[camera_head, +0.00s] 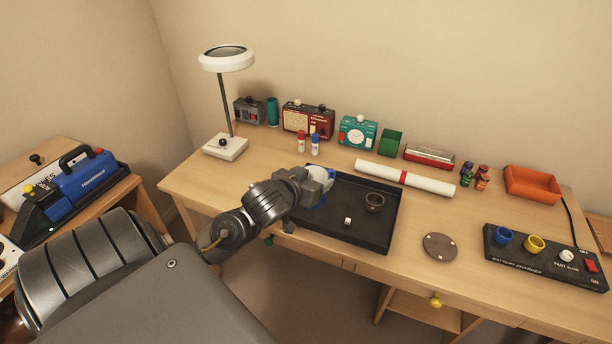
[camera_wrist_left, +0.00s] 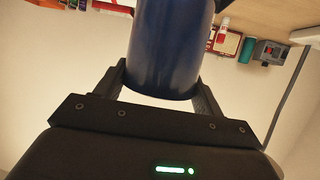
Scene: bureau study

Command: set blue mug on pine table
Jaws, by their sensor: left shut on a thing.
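My left gripper (camera_head: 322,184) is shut on the blue mug, over the left end of the black tray on the light wooden desk. In the head view the gripper hides most of the mug, and only a bit of blue (camera_head: 319,202) shows. In the left wrist view the dark blue mug (camera_wrist_left: 168,50) sits between the two fingers of the left gripper (camera_wrist_left: 162,82). I cannot tell whether the mug touches the tray. The light wooden desk (camera_head: 448,202) looks like pine. My right gripper is not in view.
A lamp (camera_head: 225,147) stands back left. Bare desk shows left of the tray.

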